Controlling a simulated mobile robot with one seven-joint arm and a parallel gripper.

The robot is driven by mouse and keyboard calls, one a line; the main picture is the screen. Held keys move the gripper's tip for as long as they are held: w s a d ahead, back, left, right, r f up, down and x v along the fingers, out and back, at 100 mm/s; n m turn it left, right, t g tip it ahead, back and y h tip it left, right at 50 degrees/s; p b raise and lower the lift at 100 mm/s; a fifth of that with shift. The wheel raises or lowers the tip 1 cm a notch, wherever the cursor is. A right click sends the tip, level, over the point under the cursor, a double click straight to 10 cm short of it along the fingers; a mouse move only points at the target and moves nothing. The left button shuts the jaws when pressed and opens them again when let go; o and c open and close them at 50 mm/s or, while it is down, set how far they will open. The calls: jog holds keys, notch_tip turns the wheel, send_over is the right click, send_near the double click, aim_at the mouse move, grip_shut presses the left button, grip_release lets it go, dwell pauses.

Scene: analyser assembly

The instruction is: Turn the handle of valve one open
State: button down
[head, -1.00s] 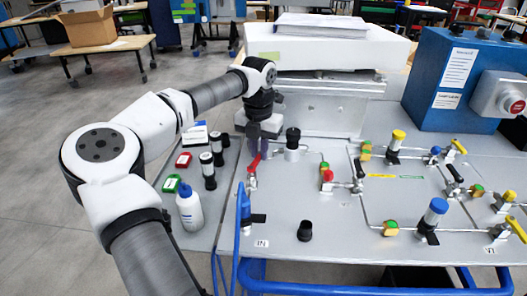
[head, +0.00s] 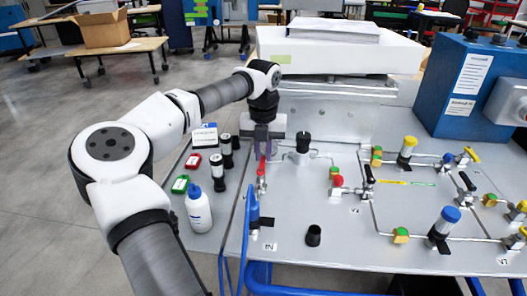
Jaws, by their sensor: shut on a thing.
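My gripper (head: 263,150) is at the left side of the grey panel (head: 320,270), pointing down. It is shut on the upper end of a red valve handle (head: 262,172), which I take to be valve one's; its label is not readable. The handle stands nearly in line with the pipe below it, which runs toward the "IN" label (head: 269,246). The fingers hide the handle's far end. A second red handle (head: 338,181) sits on a valve to the right, apart from my gripper.
A black-capped fitting (head: 302,142) stands close right of my gripper. Dark vials (head: 219,172) and a white bottle (head: 199,210) stand at left. A blue-topped cylinder (head: 446,225) and a black cup (head: 313,236) are on the panel. A white box (head: 340,50) is behind.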

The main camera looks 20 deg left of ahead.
aim_at(263, 158)
jog(key=c, duration=1.4)
grip_release()
jog(key=shift+r, duration=0.1)
notch_tip(263, 158, up, 14)
